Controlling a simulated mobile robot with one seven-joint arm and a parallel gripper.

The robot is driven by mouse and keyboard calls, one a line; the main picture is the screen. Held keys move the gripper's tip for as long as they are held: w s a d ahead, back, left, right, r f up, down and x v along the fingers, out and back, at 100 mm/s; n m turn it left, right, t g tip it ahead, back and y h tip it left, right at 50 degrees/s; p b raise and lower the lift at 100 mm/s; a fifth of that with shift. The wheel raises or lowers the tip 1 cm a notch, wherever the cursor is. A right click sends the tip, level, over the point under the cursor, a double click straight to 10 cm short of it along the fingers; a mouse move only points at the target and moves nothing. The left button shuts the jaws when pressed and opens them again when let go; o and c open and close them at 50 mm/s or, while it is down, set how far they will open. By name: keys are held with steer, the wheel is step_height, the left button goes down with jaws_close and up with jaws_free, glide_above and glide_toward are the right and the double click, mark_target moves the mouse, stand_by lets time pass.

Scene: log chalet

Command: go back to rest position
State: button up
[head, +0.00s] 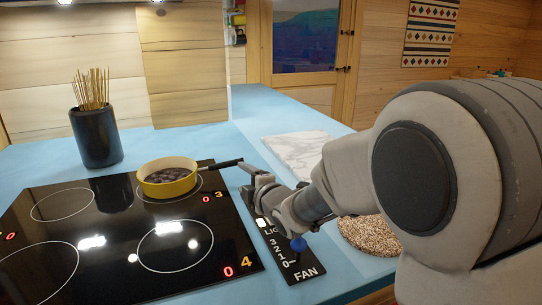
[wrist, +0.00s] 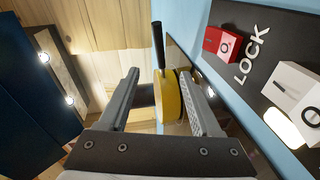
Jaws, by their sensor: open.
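My gripper (head: 248,172) is over the control panel at the right edge of the hob, close to the end of the pan's black handle (head: 222,163). In the wrist view its two fingers (wrist: 159,74) are wide apart, with nothing held between them. A small yellow pan (head: 168,180) with dark contents sits on the back right burner. The pan (wrist: 172,98) also shows beyond the fingers in the wrist view. I cannot tell whether a finger touches the handle.
The black hob (head: 110,235) is set in a blue counter (head: 200,137). A dark pot of sticks (head: 96,138) stands behind it. A control panel (head: 283,252) with a blue knob (head: 298,244) lies under my arm. A marble board (head: 297,150) and a speckled round mat (head: 368,236) lie to the right.

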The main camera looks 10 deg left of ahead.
steer(key=s+d+r+m+g+h, duration=0.15)
steer(key=s+d+m+h, duration=0.35)
steer(key=d, duration=0.5)
steer(key=s+d+r+m+h, duration=0.2)
steer(key=s+d+m, duration=0.3)
steer(key=d+m, duration=0.4)
steer(key=s+d+f+m+g+h, duration=0.1)
steer(key=s+d+m+g, duration=0.15)
steer(key=s, duration=0.45)
steer(key=s+d+f+m+g, duration=0.1)
steer(key=s+d+f+m, duration=0.1)
steer(key=s+d+m, duration=0.35)
steer(key=s+d+f+m+g+h, duration=0.1)
steer(key=s+d+m+g, duration=0.1)
steer(key=s, duration=0.7)
step_height(320, 180, up, 19)
steer(key=p, duration=1.9)
